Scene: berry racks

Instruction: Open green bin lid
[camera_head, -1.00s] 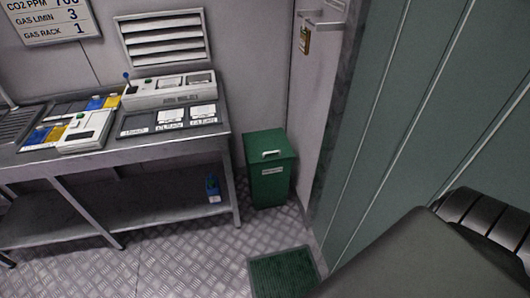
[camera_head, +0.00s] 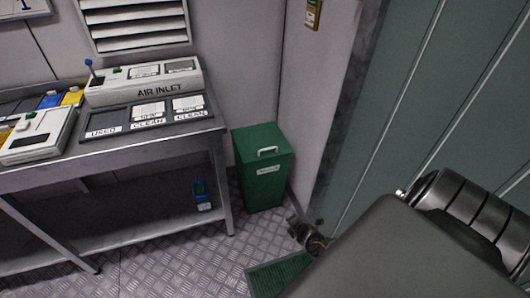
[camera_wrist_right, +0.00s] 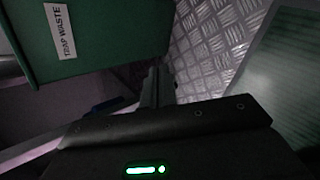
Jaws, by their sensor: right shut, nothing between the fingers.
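The green bin (camera_head: 262,185) stands on the floor in the corner right of the bench. Its green lid (camera_head: 262,140) is down and has a pale handle (camera_head: 267,150) on top. In the right wrist view the bin (camera_wrist_right: 110,40) fills the upper left, with a "TRAP WASTE" label on it; the handle does not show there. My right gripper (camera_head: 304,236) is low, to the right of the bin and apart from it. In the wrist view its fingers (camera_wrist_right: 158,82) are together, shut and empty. My left gripper is out of view.
A metal bench (camera_head: 110,158) with an air inlet unit (camera_head: 145,82) stands left of the bin. A small blue item (camera_head: 201,192) sits on its lower shelf. A green mat (camera_head: 272,276) lies on the floor in front. A green-grey panelled wall (camera_head: 400,100) bounds the right.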

